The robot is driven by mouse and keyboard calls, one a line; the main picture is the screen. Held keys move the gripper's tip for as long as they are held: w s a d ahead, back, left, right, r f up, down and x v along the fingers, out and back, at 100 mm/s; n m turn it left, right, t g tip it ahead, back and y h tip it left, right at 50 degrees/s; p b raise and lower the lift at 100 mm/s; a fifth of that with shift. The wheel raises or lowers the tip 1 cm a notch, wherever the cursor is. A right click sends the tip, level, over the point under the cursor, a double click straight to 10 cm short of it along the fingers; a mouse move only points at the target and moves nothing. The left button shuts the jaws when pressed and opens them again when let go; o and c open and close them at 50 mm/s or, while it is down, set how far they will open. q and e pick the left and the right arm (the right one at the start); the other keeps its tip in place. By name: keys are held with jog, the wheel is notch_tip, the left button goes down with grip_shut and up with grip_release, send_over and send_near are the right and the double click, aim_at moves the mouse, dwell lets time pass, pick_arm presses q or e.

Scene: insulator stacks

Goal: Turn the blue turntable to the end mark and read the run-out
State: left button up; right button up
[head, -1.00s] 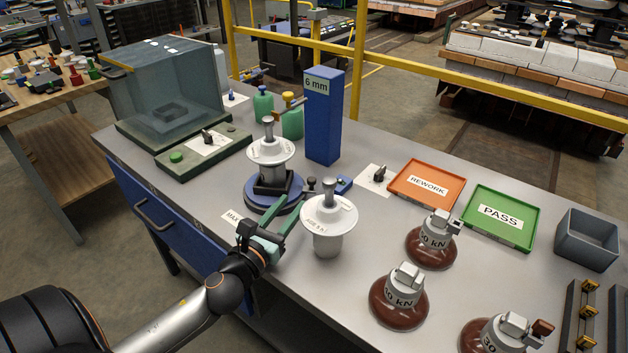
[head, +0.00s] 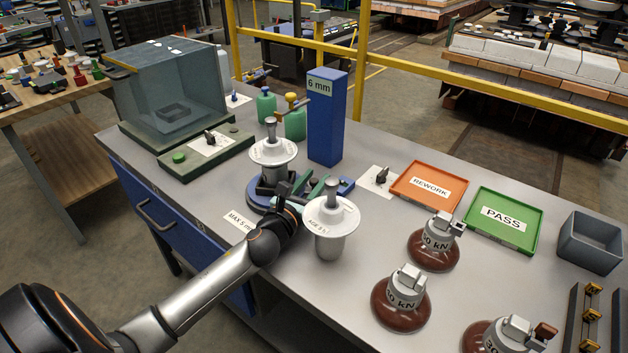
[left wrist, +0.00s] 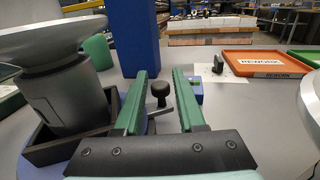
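The blue turntable (head: 255,193) stands near the bench's front edge and carries a grey-white insulator unit (head: 273,152) upright in a black cradle (left wrist: 35,150). My left gripper (head: 319,184) is at the turntable's right side, its green fingers apart. In the left wrist view, a black round knob (left wrist: 160,90) shows between the open fingers; I cannot tell whether either touches it. A blue column (head: 326,125) marked "6 mm" stands behind. My wrist partly hides the turntable's front, and I cannot make out the end mark. My right gripper is out of view.
A second white-capped unit (head: 331,217) stands close right of my left gripper. Brown-based "kN" pieces (head: 434,243) stand further right. Orange REWORK (head: 411,202) and green PASS (head: 529,245) trays lie behind. A "MAX 5 mm" label (head: 240,221) lies at the front edge.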

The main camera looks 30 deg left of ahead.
pick_arm(q)
grip_shut()
dwell(1.4)
